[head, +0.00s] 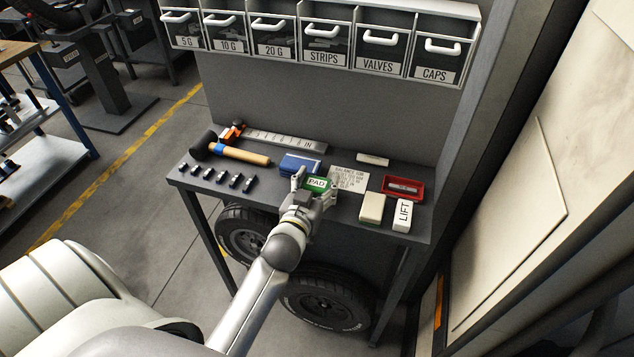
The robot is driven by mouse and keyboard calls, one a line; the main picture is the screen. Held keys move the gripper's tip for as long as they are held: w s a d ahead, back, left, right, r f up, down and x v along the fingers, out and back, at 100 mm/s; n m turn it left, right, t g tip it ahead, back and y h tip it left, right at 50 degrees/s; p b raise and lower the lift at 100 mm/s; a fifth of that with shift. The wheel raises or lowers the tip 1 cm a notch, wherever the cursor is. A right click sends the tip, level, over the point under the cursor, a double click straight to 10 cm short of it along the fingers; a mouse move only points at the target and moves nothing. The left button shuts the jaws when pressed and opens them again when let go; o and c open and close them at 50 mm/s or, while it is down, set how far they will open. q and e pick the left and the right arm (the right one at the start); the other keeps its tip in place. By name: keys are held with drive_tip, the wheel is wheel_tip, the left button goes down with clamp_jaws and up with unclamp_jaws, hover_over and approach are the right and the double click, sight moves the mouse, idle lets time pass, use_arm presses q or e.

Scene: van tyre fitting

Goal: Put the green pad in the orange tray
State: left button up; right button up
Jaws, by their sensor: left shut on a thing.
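The green pad (317,183), marked PAD, is between the fingers of my left gripper (315,190), which is shut on it over the front middle of the grey bench. Whether the pad touches the bench is hard to tell. I see no clearly orange tray. A small red tray (418,190) lies on the bench to the right of the pad, with a small grey item inside it. A blue box (300,164) is just behind and left of the pad. My right gripper is not in view.
A printed sheet (350,178), a cream block (372,207) and a white LIFT block (403,215) lie right of the gripper. A mallet (240,153), an orange-ended tool (233,132), a metal rule (285,140) and several small dark pieces lie left. Labelled drawers (325,45) overhang the back.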

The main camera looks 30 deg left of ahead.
use_arm(q)
drive_tip(key=shift+f, duration=0.2)
drive_tip(key=o, duration=1.5)
drive_tip(key=shift+r, duration=0.1)
drive_tip(key=shift+s+r, duration=0.1)
